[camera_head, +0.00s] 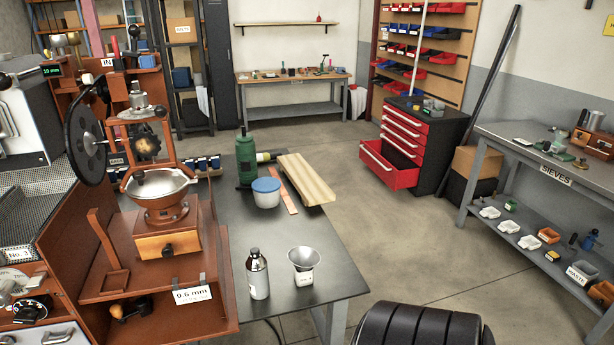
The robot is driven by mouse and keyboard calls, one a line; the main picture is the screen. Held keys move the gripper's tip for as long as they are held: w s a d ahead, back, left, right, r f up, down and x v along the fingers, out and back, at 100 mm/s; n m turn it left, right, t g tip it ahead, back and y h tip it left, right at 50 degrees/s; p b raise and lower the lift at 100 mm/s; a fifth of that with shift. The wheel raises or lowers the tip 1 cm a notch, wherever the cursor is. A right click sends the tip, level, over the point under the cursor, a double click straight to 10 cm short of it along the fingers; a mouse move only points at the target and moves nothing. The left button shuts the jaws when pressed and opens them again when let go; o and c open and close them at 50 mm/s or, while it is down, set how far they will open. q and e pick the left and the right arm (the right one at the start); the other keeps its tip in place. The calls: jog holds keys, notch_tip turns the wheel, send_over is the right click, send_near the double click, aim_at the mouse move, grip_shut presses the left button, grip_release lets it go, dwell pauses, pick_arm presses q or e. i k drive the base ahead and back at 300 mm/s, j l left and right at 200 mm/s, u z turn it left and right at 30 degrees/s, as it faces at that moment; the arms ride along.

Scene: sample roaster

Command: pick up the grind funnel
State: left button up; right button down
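The likely grind funnel (304,260) is a small grey cone with a wide open top, set over a white labelled base. It stands upright near the front right corner of the dark bench (240,312). A dark bottle with a pale label (257,275) stands just to its left, with a small gap between them. Neither of my grippers shows in this view.
A red-brown hand grinder (165,190) stands left of the funnel. Behind are a blue-lidded tub (266,192), a green canister (246,158) and a wooden trough (305,179). A red tool cabinet (400,140) has a drawer pulled out.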

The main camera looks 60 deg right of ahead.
aim_at(303, 258)
jog(key=l+z, duration=0.15)
jog(key=z, duration=1.75)
